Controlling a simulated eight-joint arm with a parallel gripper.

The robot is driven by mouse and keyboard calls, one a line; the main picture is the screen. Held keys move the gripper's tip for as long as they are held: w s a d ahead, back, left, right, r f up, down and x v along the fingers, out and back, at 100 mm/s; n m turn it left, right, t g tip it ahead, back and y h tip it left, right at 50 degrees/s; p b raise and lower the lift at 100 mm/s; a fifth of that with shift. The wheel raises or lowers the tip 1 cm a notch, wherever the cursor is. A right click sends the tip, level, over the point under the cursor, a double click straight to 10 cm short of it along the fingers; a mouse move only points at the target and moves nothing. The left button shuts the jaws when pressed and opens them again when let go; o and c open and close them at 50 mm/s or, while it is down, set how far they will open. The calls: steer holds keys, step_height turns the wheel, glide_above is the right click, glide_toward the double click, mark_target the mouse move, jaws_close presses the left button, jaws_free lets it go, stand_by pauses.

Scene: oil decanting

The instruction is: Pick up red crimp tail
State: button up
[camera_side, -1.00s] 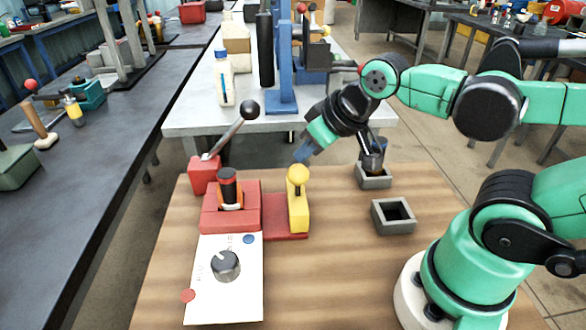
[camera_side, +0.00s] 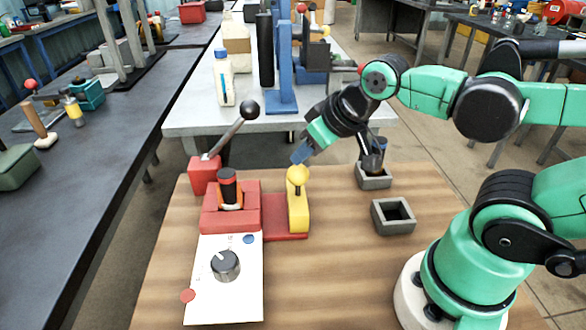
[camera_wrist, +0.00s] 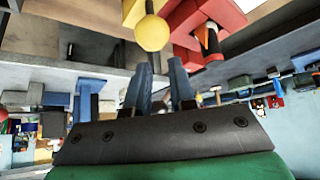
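My gripper (camera_side: 301,154) is above the table, just behind and above the yellow ball-topped post (camera_side: 299,203). In the wrist view my gripper (camera_wrist: 160,70) has its two blue fingers apart, with nothing between them. The yellow ball (camera_wrist: 152,33) shows just beyond the fingertips, not touching as far as I can tell. A red block (camera_side: 222,218) left of the post holds a black-topped cylinder with an orange band (camera_side: 229,190). The red block also shows in the wrist view (camera_wrist: 186,22). I cannot tell which red part is the crimp tail.
A red base with a black-knobbed lever (camera_side: 204,174) stands behind the red block. A white panel with a dial (camera_side: 224,301) lies in front. Two grey square holders (camera_side: 393,229) (camera_side: 374,183) stand to the right; the rear one holds a dark part. Bare wood lies at front right.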

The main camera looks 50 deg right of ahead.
steer(key=o, duration=0.7)
steer(key=shift+r, duration=0.1)
